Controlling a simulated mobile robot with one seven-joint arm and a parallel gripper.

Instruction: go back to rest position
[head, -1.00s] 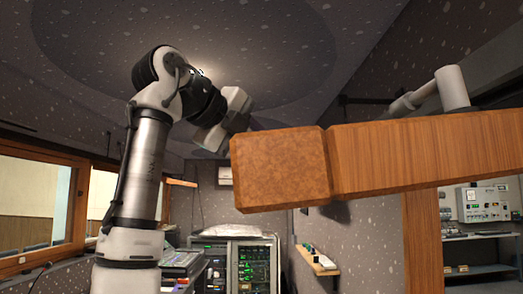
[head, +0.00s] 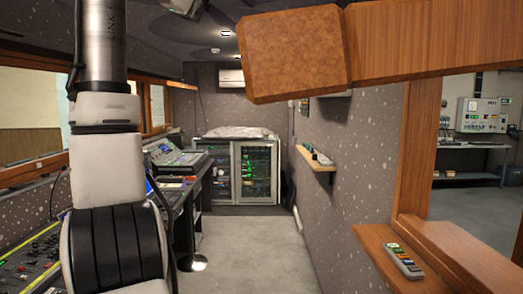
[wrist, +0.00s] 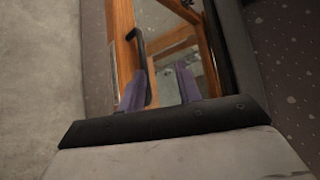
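My gripper (wrist: 161,78) shows in the wrist view with its two purple fingers apart and nothing visible between them. Beyond the fingers are a wooden-framed glass pane (wrist: 160,25) and a black handle (wrist: 141,45). In the head view my arm rises at the left, and its upper part and the gripper fingers are out of the frame. A mixing console (head: 30,255) with faders and coloured buttons lies at the lower left, partly hidden behind my arm.
A wooden beam (head: 440,35) crosses the upper right. A second console (head: 175,160) and a glass-fronted equipment rack (head: 240,168) stand farther back. A remote (head: 403,262) lies on the right wooden ledge, and a small shelf (head: 318,178) is on the wall. The middle floor (head: 255,250) is clear.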

